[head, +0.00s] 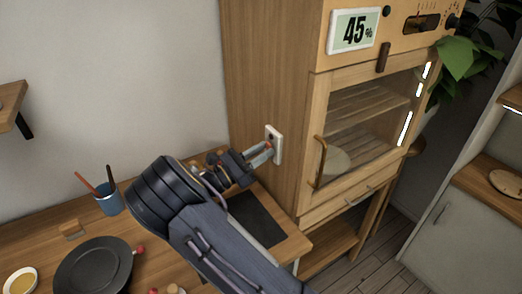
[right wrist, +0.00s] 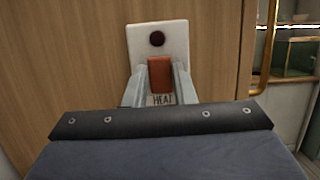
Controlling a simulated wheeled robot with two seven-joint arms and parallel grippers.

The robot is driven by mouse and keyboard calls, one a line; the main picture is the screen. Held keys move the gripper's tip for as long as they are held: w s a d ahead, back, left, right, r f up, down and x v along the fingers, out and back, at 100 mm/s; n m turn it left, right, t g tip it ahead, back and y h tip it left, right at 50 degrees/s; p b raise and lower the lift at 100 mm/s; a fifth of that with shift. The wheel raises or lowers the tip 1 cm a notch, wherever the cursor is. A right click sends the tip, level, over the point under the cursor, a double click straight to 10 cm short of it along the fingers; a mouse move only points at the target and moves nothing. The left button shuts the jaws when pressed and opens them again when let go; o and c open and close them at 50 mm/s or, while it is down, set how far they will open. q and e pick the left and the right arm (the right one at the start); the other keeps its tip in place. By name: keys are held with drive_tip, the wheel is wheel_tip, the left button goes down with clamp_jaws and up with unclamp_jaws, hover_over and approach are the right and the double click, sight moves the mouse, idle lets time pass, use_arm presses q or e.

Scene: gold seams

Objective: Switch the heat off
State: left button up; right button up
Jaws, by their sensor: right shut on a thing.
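The heat switch is a white wall plate (head: 278,146) on the wooden cabinet side, above the worktop. In the right wrist view the plate (right wrist: 157,40) carries a dark round spot and, below it, an orange-brown rocker (right wrist: 160,74) with a "HEAT" label (right wrist: 163,100) under it. My right gripper (head: 266,152) reaches the plate from the left, and its fingers (right wrist: 160,85) stand on both sides of the rocker, shut on it. The fingers hide part of the plate's lower edge. My left gripper is in neither view.
The cabinet has a glazed door (head: 362,115) with a wooden handle, and a display (head: 354,31) reading 45%.

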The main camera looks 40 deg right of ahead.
drive_tip(key=shift+f+h, duration=0.1)
drive_tip(key=shift+h, duration=0.2)
drive_tip(key=o, duration=1)
drive_tip(key=b+v, duration=0.1)
drive_tip(key=v, duration=0.7)
drive_tip(key=shift+b, duration=0.3)
drive_tip(key=shift+d, duration=0.1)
